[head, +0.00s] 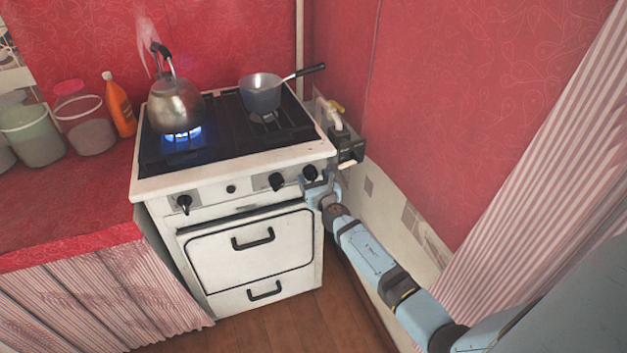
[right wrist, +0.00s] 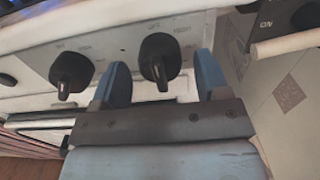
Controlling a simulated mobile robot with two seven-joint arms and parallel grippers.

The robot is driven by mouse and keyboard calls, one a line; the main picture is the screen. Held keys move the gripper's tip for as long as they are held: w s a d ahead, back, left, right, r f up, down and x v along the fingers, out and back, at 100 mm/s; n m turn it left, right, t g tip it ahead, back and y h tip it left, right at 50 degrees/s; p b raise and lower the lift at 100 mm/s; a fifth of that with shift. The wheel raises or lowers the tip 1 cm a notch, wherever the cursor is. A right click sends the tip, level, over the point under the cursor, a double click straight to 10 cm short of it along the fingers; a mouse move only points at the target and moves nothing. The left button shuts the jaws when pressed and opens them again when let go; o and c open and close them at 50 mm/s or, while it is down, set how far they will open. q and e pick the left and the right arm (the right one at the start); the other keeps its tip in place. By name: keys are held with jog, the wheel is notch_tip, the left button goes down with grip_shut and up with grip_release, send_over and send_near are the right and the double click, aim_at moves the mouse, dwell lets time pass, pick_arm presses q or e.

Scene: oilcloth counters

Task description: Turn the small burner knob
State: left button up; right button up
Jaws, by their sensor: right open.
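The white stove has black knobs on its front panel: a left knob (head: 185,203), a right-middle knob (head: 277,181) and a far-right knob (head: 310,173). Which one is the small burner knob is not clear from any label I can read. My right gripper (head: 320,186) is open at the far-right knob. In the right wrist view, the far-right knob (right wrist: 158,60) shows between the two blue fingers of the right gripper (right wrist: 160,80), its handle pointing down. The right-middle knob (right wrist: 70,72) is outside, left of the fingers. I cannot tell whether a finger touches the knob. My left gripper is not in view.
A kettle (head: 175,104) stands over a lit blue flame (head: 183,133). A saucepan (head: 262,94) sits on the right of the stovetop. A black box (head: 348,148) is on the wall right of the stove, close to my right gripper. The oven door handle (head: 252,239) sticks out below.

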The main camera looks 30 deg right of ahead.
jog(key=shift+w, duration=0.1)
jog(key=c, duration=0.9)
